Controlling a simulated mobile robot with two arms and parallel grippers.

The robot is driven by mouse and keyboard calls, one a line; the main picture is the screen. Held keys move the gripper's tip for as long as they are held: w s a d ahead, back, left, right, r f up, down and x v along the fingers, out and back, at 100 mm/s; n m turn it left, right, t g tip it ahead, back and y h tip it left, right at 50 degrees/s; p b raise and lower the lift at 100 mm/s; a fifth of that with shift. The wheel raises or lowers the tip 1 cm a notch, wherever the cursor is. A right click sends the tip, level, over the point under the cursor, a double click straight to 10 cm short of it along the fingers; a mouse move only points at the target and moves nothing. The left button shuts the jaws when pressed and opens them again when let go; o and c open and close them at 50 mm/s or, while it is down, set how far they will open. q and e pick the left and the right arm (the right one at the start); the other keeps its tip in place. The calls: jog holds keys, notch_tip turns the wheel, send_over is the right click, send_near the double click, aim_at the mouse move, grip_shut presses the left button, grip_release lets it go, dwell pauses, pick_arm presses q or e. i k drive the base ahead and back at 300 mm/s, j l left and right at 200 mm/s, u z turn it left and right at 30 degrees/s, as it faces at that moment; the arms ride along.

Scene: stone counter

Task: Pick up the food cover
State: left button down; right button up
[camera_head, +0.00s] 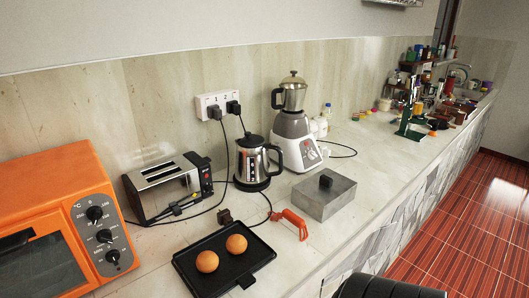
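The food cover (317,203) looks like a grey metal box with a black knob on its top. It sits on the stone counter (372,176), near the front edge and right of the middle of the head view. Neither of my grippers is in view. A dark rounded shape shows at the bottom edge, and I cannot tell what it is.
A kettle (251,164), blender (294,150), toaster (161,187) and orange oven (62,215) stand behind or left. Counter right of the cover is clear.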

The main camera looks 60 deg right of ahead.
aim_at(322, 194)
jog(key=z, duration=2.25)
jog(key=i+l+u, duration=0.1)
jog(key=i+l, duration=0.15)
jog(key=i+l+u, duration=0.1)
jog(key=i+l, duration=0.15)
jog(key=l, duration=0.2)
jog(key=i+l, duration=0.2)
jog(key=l, duration=0.15)
jog(key=u, duration=0.05)
